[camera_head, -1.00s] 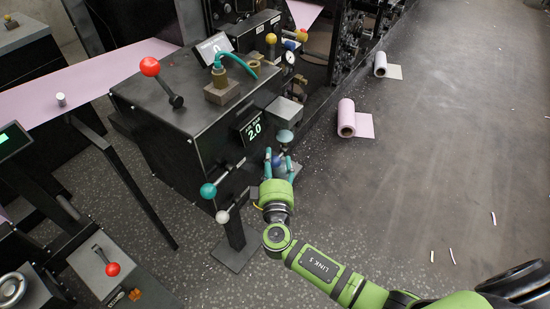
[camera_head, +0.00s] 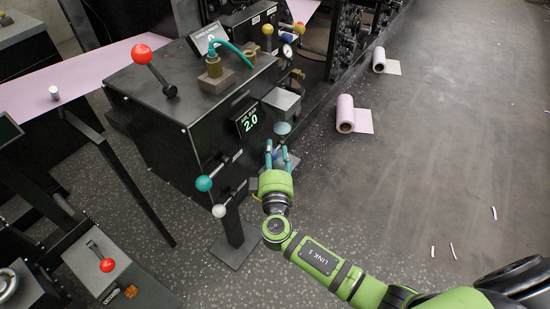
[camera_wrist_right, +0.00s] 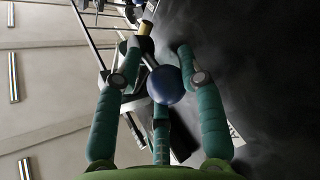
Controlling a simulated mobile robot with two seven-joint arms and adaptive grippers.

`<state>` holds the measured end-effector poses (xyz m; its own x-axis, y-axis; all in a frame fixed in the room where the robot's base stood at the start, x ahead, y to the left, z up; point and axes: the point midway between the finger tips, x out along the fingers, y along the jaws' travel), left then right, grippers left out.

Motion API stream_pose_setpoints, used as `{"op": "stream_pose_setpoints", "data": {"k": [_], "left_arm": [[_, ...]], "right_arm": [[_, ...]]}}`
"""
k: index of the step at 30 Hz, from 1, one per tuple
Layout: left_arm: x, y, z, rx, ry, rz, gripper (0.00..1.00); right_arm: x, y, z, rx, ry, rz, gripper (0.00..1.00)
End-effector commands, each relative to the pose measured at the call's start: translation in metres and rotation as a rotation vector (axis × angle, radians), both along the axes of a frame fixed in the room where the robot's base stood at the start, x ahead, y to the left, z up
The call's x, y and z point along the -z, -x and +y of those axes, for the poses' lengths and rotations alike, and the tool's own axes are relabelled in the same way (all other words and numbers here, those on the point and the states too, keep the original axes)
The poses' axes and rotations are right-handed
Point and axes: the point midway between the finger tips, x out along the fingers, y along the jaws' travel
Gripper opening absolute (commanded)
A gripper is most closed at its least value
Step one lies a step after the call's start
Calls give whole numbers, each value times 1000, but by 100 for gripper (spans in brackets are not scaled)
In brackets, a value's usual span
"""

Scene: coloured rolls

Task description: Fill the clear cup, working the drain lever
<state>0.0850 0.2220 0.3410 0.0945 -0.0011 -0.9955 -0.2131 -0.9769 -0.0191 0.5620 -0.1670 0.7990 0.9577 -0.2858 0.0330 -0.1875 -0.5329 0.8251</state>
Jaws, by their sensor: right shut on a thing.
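My right gripper (camera_head: 277,150) is at the front of the black machine, its teal fingers around a blue ball knob. In the right wrist view the blue ball knob (camera_wrist_right: 166,85) sits among the fingers (camera_wrist_right: 160,75), on a thin rod. The gripper is shut on it. The fingers partly hide the knob in the head view. Just above the fingertips is a pale teal rounded piece (camera_head: 282,128), below a grey box (camera_head: 282,103). I cannot make out a clear cup, and nothing visible marks which lever is the drain lever. My left gripper is not in view.
The black machine (camera_head: 180,115) has a red-knobbed lever (camera_head: 141,54), a teal knob (camera_head: 204,183), a white knob (camera_head: 219,211) and a display (camera_head: 247,120) reading 2.0. A pink roll (camera_head: 346,121) and a white roll (camera_head: 379,60) lie on the floor. The floor at right is mostly clear.

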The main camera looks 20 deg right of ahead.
Motion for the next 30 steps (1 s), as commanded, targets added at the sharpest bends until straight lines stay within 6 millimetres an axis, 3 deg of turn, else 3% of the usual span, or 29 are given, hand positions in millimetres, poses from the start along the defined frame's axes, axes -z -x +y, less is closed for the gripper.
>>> {"op": "stream_pose_setpoints", "data": {"k": [1, 9, 10, 11, 30], "left_arm": [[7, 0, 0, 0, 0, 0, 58], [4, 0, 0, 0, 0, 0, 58], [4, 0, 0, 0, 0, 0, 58], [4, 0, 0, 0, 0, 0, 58], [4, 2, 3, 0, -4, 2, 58]], "right_arm": [[0, -1, 8, -21, 7, -10, 6], [-4, -1, 9, -23, 10, -11, 6], [-4, -1, 9, -23, 10, -11, 47], [-4, -1, 9, -23, 10, -11, 58], [-1, 2, 5, -14, 10, -5, 58]]}}
